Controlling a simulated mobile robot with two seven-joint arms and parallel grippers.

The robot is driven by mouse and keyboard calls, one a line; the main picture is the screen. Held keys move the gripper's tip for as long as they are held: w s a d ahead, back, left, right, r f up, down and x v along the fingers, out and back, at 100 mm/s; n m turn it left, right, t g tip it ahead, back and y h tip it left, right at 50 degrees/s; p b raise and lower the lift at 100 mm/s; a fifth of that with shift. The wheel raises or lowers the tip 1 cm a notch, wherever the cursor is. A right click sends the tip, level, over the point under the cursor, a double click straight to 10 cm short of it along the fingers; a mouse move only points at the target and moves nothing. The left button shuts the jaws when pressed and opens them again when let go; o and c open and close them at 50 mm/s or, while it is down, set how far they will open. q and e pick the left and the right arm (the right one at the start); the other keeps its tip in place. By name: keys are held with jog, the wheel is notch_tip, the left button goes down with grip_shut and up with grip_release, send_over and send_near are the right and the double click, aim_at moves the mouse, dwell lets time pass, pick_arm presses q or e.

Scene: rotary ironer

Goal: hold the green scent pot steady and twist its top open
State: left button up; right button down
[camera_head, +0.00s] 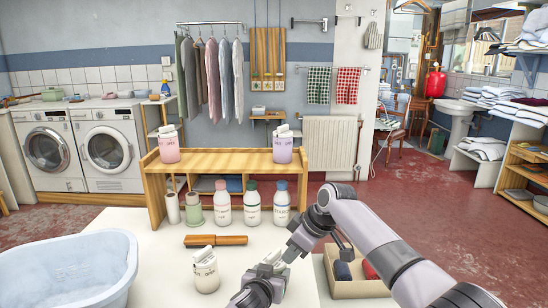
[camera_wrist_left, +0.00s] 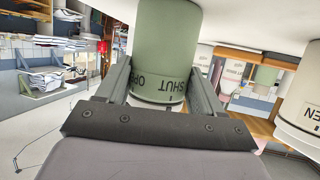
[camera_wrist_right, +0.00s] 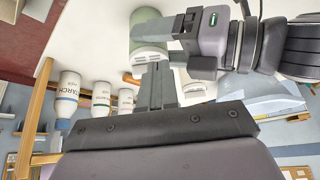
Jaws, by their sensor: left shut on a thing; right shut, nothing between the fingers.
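The green scent pot (camera_wrist_left: 165,40) stands between the fingers of my left gripper (camera_head: 266,277), which is shut on its body. The lettering SHUT and part of OPEN shows around the pot in the left wrist view. In the head view the gripper hides most of the pot, and its pale top (camera_head: 273,259) shows. My right gripper (camera_head: 290,252) is shut and empty, close by the pot's top. In the right wrist view its closed fingers (camera_wrist_right: 157,85) are near the pot (camera_wrist_right: 150,28), seemingly apart from it. The exact gap is hard to tell.
A cream pot (camera_head: 205,273) stands left of my left gripper. A wooden roller (camera_head: 216,240) lies behind it. Several bottles (camera_head: 252,205) stand before the wooden shelf (camera_head: 215,158). A pale tub (camera_head: 65,270) is at left, an open box (camera_head: 350,287) at right.

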notch_tip(320, 180, up, 3)
jog(key=shift+r, duration=0.2)
jog(key=shift+w+a+f, duration=0.15)
jog(key=shift+f, duration=1.35)
jog(key=shift+w+a+f, duration=0.15)
jog(key=shift+f, duration=1.35)
jog(key=shift+s+d, duration=0.3)
notch_tip(320, 180, up, 6)
